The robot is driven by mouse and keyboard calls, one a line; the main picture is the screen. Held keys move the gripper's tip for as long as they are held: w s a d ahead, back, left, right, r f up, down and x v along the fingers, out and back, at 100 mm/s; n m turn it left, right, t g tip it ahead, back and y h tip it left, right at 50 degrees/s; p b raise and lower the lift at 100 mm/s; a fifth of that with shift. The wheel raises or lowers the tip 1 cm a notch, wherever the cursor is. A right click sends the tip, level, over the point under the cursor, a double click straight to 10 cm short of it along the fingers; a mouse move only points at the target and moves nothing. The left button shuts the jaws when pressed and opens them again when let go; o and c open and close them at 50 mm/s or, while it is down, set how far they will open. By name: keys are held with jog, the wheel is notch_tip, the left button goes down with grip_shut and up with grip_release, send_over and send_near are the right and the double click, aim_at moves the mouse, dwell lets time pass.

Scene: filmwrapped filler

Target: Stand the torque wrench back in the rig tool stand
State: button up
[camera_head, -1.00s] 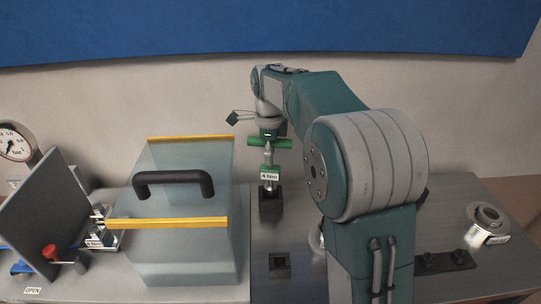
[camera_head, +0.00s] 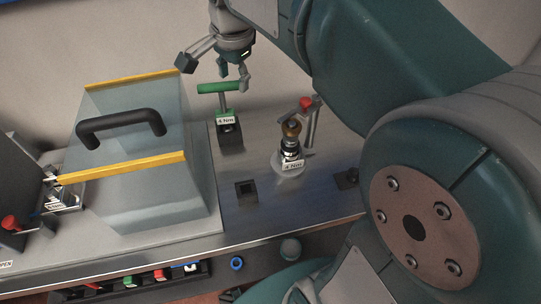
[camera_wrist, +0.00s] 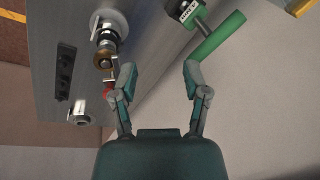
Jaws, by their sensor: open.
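The torque wrench has a green T-handle (camera_head: 218,88) and a white 4 Nm label. It stands upright with its lower end at a black block (camera_head: 231,138), which looks like the tool stand; how deep it sits is hidden. My gripper (camera_head: 233,79) is open and empty, just above and beside the handle. In the wrist view, my gripper (camera_wrist: 160,72) has its fingers spread, and the green handle (camera_wrist: 220,38) lies outside them, by the right fingertip. I cannot tell whether they touch.
A brass-topped fitting (camera_head: 292,150) with a red-ended lever stands to the right. An empty black square socket (camera_head: 247,192) lies in front. A clear cover (camera_head: 150,195) with a black handle fills the left. A tray with coloured items (camera_head: 130,282) is below the bench's front edge.

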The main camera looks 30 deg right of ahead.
jog(key=s+f+n+t, duration=0.1)
jog(key=s+f+n, duration=0.2)
jog(key=s+n, duration=0.3)
jog(key=s+f+n+t, duration=0.2)
jog(key=s+f+n, duration=0.2)
jog(key=s+n, duration=0.3)
jog(key=s, duration=0.3)
jog(key=shift+s, duration=0.4)
